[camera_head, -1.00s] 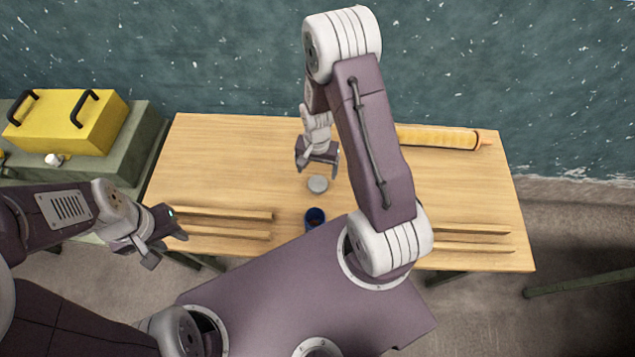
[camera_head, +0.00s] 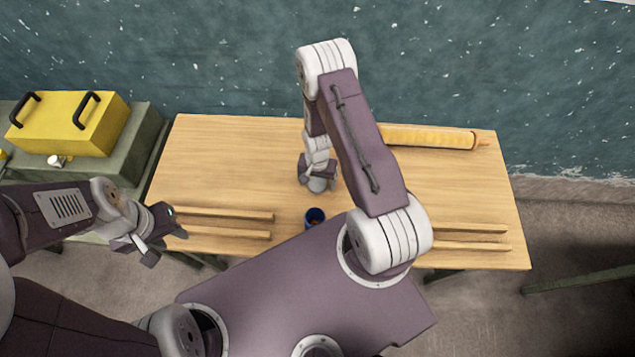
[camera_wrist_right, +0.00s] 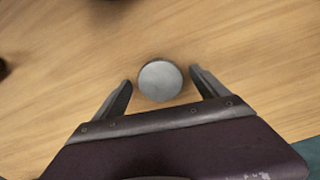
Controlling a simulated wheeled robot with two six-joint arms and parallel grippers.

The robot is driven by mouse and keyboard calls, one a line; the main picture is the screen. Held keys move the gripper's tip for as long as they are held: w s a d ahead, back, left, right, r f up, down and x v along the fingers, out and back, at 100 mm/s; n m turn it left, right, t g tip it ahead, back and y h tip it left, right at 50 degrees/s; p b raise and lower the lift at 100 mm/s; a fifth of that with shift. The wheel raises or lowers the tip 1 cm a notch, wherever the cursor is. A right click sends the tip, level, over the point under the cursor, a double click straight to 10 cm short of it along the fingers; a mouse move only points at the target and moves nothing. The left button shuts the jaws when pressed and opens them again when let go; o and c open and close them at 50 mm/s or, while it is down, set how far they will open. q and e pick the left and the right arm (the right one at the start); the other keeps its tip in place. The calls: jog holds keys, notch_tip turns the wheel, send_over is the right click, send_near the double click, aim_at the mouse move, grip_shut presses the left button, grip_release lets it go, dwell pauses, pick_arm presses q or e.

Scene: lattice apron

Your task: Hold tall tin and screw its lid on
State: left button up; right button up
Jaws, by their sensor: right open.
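The tall tin (camera_head: 314,217) is blue and stands open on the near part of the table, in front of my base. The lid (camera_head: 317,185) is a round grey disc on the table behind the tin. In the right wrist view the lid (camera_wrist_right: 160,80) lies between the fingertips, with a gap to each finger. My right gripper (camera_head: 318,183) is open just above the lid; it also shows in the right wrist view (camera_wrist_right: 163,88). My left gripper (camera_head: 163,242) is open and empty, off the table's left side, away from the tin.
Wooden strips lie on the table (camera_head: 225,150) at left (camera_head: 225,215) and right (camera_head: 460,230). A yellow roll (camera_head: 430,137) lies along the back edge. A yellow box (camera_head: 68,122) with black handles sits on a bench at the left. The table's left middle is clear.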

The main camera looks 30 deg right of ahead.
aim_at(317, 183)
jog(key=c, duration=1.4)
jog(key=shift+r, duration=0.1)
jog(key=shift+r, duration=0.45)
notch_tip(317, 183, up, 3)
jog(key=shift+w+f+b, duration=0.1)
jog(key=shift+b, duration=0.35)
jog(key=s+d+r+p, duration=0.3)
jog(key=s+r, duration=0.4)
jog(key=s, duration=0.4)
jog(key=shift+s+r+p, duration=0.15)
jog(key=shift+s+p, duration=0.15)
jog(key=shift+p, duration=0.5)
